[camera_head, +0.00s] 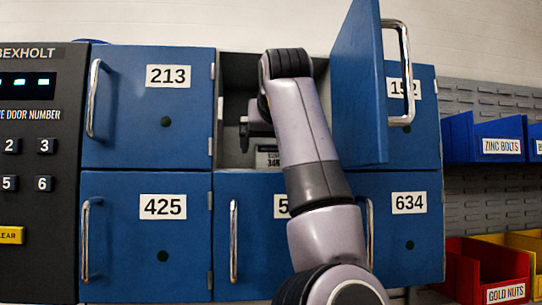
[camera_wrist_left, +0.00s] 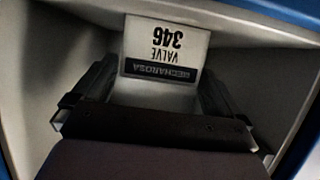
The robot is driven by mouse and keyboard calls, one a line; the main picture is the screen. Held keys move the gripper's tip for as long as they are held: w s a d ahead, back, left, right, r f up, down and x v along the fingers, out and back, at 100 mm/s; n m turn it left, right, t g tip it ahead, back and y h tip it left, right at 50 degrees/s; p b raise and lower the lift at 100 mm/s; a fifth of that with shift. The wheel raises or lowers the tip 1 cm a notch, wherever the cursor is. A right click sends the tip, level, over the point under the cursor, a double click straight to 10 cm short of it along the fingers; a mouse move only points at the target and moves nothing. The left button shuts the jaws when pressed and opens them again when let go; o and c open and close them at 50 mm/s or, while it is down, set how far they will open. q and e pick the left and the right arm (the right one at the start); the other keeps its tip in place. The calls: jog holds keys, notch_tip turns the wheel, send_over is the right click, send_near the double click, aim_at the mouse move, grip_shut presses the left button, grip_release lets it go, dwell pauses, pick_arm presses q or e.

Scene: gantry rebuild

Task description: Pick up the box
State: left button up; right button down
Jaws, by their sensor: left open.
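The box (camera_wrist_left: 165,50) is a small pale box with a dark band and a label reading VALVE 346, upside down in the left wrist view. It sits inside an open locker compartment (camera_head: 237,72). In the head view only a part of the box (camera_head: 268,158) shows, low in the compartment behind my arm. My left gripper (camera_head: 246,132) reaches into the compartment, partly hidden by my wrist. In the left wrist view its fingers (camera_wrist_left: 158,80) are apart, one on each side of the box. I cannot tell whether they touch it. My right gripper is out of view.
The open blue door (camera_head: 358,85) stands out just right of my left arm. Shut blue doors 213 (camera_head: 190,110), 425 (camera_head: 125,235) and 634 (camera_head: 420,265) surround the compartment. A keypad panel (camera_head: 30,215) is at left; blue, red and yellow bins (camera_head: 485,140) are at right.

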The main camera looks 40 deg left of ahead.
pick_arm(q)
jog(key=x, duration=0.3)
jog(key=shift+w+f, duration=0.1)
jog(key=shift+w, duration=0.1)
jog(key=c, duration=1.1)
jog(key=shift+c, duration=0.2)
